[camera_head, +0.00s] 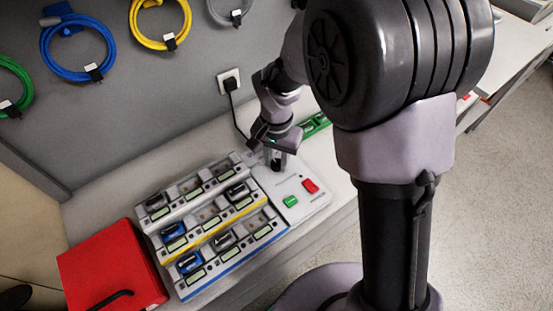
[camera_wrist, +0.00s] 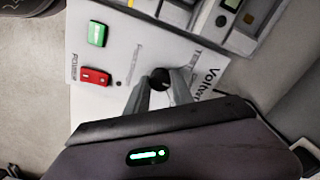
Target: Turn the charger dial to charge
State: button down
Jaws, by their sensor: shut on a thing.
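The charger's white control panel (camera_wrist: 120,55) shows in the wrist view, with a black round dial (camera_wrist: 159,80) near its middle. My gripper (camera_wrist: 160,82) has its two fingers closed on either side of the dial. The panel also carries a green button (camera_wrist: 97,34) and a red switch (camera_wrist: 95,76). In the head view my gripper (camera_head: 274,160) reaches down onto the upper part of the charger panel (camera_head: 280,182) and hides the dial. The green button (camera_head: 290,202) and red switch (camera_head: 310,185) show there too. I cannot read which mark the dial points to.
Charging bays (camera_head: 207,207) with several blue and dark batteries adjoin the panel on the left. A red box (camera_head: 110,265) stands at the lower left. A green item (camera_head: 316,124) lies behind my gripper. Coiled cables (camera_head: 165,42) hang on the wall, beside a plugged-in socket (camera_head: 229,80).

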aim_at(277, 163)
dwell(0.3)
jog(key=c, duration=1.1)
grip_release()
notch_tip(277, 163, up, 18)
jog(key=p, duration=0.5)
jog(key=shift+f+p, duration=0.25)
jog(key=shift+p, duration=0.1)
jog(key=s+d+t+y+b, duration=0.1)
jog(key=s+d+t+b, duration=0.2)
jog(key=s, duration=0.5)
jog(key=s+d+t+y+b, duration=0.1)
jog(key=s+d+t+b, duration=0.1)
jog(key=s+d+b, duration=0.3)
jog(key=s+f+b, duration=0.1)
jog(key=s, duration=0.3)
jog(key=shift+s+d+t, duration=0.15)
jog(key=shift+d+t, duration=0.25)
